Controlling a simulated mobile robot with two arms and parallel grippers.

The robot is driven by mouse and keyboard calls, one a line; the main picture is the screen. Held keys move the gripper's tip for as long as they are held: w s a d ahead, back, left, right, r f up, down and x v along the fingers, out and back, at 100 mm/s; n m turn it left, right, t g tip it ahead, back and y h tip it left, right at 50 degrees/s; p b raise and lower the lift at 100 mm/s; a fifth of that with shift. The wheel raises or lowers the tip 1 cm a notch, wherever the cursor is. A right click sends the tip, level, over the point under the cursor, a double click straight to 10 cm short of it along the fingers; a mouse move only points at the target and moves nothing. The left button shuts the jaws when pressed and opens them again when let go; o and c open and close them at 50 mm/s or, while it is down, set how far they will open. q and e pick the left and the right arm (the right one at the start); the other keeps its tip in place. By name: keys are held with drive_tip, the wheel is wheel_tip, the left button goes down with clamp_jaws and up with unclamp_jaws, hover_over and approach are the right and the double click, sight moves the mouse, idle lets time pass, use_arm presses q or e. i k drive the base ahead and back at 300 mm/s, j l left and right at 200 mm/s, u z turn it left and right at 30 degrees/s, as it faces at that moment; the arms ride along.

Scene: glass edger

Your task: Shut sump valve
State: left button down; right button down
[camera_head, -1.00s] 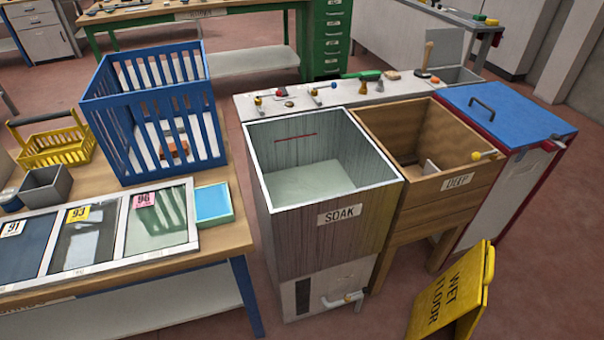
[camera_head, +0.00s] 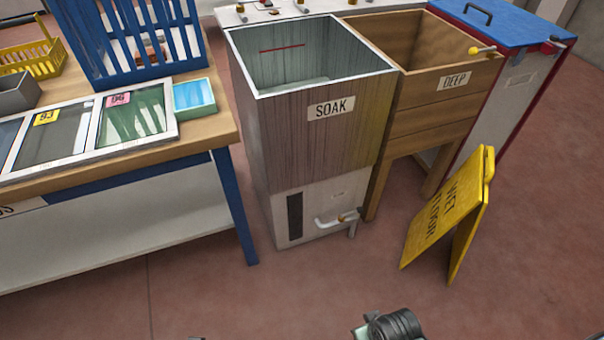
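A valve (camera_head: 338,219) with a pale pipe and a small brass-coloured part sticks out low on the front of the SOAK tank (camera_head: 315,140). It is on the pale lower panel (camera_head: 300,212), beside a dark vertical slot. Another valve with a yellow knob (camera_head: 481,50) is at the upper right of the DEEP tank (camera_head: 450,104). No label shows which one is the sump valve.
A yellow wet-floor sign (camera_head: 455,215) stands right of the SOAK valve. A wooden bench (camera_head: 215,125) with glass panes and a blue rack (camera_head: 130,68) is at left. A blue-lidded cabinet (camera_head: 500,20) is at upper right. The floor before the SOAK tank is clear.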

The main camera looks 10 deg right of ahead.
sight(352, 212)
drive_tip(key=i+l+z, duration=0.6)
drive_tip(key=i+l, duration=0.25)
drive_tip(key=l, duration=0.25)
